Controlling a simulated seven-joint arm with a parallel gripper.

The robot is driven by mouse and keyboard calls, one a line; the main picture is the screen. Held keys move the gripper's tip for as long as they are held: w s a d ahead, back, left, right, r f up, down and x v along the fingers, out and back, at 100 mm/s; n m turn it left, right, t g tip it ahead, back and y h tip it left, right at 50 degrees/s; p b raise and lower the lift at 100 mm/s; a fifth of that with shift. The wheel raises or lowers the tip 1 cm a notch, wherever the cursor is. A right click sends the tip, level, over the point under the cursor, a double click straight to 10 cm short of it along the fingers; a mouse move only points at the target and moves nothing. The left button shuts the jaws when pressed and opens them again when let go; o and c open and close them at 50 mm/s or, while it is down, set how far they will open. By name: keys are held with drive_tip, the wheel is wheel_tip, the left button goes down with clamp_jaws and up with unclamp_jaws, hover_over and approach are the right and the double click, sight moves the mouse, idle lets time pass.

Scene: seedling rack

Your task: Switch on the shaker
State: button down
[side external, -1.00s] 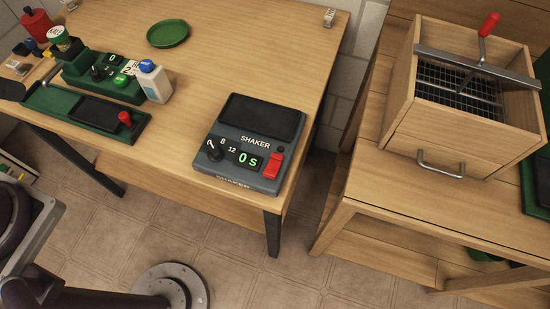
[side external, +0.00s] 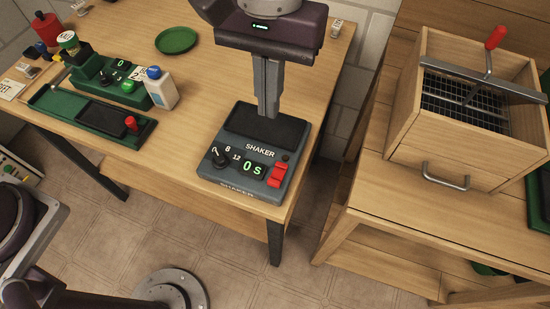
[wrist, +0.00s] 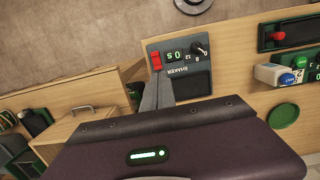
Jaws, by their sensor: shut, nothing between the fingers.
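The shaker (side external: 230,180) is a dark grey box with a black top pad, at the front right corner of the wooden table. Its front panel carries a black dial knob (side external: 220,159), a display (side external: 252,167) reading 0 S, and a red rocker switch (side external: 278,175) at the right. The switch also shows in the wrist view (wrist: 156,61). My gripper (side external: 268,116) points down with its fingers shut and empty. In the side view its tips overlap the black pad, behind the switch; whether they touch it I cannot tell.
Left on the table are a green device (side external: 112,80) with a dial, a white bottle (side external: 160,92) with a blue cap, a green tray (side external: 62,112) and a green dish (side external: 176,40). A wooden box (side external: 455,150) with a mesh stands on the right bench, across a gap.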

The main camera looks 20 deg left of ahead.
sight(274, 182)
drive_tip(key=shift+s+d+f, duration=0.3)
drive_tip(key=shift+d+f, duration=0.55)
drive_tip(key=shift+d, duration=0.05)
drive_tip(key=f, duration=0.4)
drive_tip(key=s+f, duration=0.1)
drive_tip(key=f, duration=0.4)
drive_tip(key=s+f, duration=0.1)
drive_tip(key=f, duration=0.4)
drive_tip(key=shift+s+f, duration=0.15)
drive_tip(key=shift+f, duration=0.1)
drive_tip(key=shift+w+r, duration=0.1)
drive_tip(key=shift+w, duration=0.1)
drive_tip(key=shift+w+r, duration=0.2)
drive_tip(key=shift+w, duration=0.45)
